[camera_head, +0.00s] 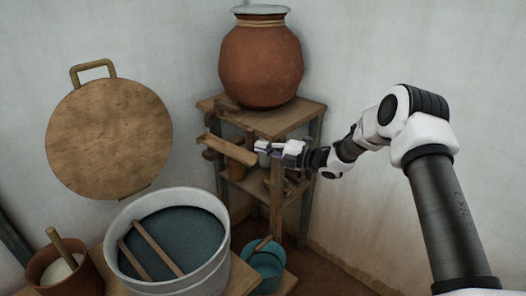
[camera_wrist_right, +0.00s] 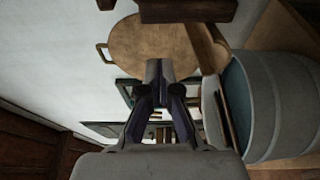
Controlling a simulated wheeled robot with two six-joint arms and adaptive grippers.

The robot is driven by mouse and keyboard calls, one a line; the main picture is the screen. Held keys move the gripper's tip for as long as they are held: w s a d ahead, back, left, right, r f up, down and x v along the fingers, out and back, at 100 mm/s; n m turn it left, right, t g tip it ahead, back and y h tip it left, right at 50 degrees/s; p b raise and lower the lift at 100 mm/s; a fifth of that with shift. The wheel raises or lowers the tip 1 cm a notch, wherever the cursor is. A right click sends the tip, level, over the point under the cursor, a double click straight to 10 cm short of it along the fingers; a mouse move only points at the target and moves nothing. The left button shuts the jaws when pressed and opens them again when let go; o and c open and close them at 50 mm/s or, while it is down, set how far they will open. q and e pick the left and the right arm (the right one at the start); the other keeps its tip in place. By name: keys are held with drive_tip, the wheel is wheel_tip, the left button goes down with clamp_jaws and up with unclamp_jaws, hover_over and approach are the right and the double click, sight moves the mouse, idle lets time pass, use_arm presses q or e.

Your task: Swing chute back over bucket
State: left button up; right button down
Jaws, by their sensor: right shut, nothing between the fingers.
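The chute, a light wooden trough (camera_head: 230,150), sticks out to the left from the stand below the clay pot. In the head view its free end is above and behind the grey tub, with the teal bucket (camera_head: 265,270) lower, to its right. My right gripper (camera_head: 262,148) is shut and empty at the right end of the chute; whether it touches the wood I cannot tell. In the right wrist view the shut fingertips (camera_wrist_right: 159,70) show with a wooden plank (camera_wrist_right: 206,46), probably the chute, beyond them. My left gripper is not in view.
The clay pot (camera_head: 261,65) stands on the wooden stand (camera_head: 300,115). A large grey tub (camera_head: 213,205) holds dark liquid and two sticks. A brown pot (camera_head: 75,285) with a handle is at lower left. A round wooden board (camera_head: 108,140) hangs on the wall.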

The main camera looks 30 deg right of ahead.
drive_tip(key=shift+d, duration=3.95)
drive_tip(key=s+a+f+m+g+h+p, duration=0.25)
drive_tip(key=s+a+f+m, duration=0.25)
drive_tip(key=a+f+m, duration=0.4)
drive_tip(key=s+a+f+m+g+h+p, duration=0.1)
drive_tip(key=s+a+f+m+g+h, duration=0.15)
drive_tip(key=s+a+f+m, duration=0.65)
drive_tip(key=s+f+m+g+h, duration=0.3)
drive_tip(key=s+f, duration=0.5)
drive_tip(key=s, duration=0.3)
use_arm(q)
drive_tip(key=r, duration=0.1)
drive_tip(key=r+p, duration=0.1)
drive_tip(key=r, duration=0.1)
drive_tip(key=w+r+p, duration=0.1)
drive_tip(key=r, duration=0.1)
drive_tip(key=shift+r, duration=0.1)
use_arm(e)
drive_tip(key=s+f+m+g+h, duration=0.1)
drive_tip(key=s+m+g, duration=0.4)
drive_tip(key=s, duration=1.5)
drive_tip(key=shift+d+g+h, duration=0.2)
drive_tip(key=shift+g+h, duration=0.5)
drive_tip(key=shift+h, duration=0.2)
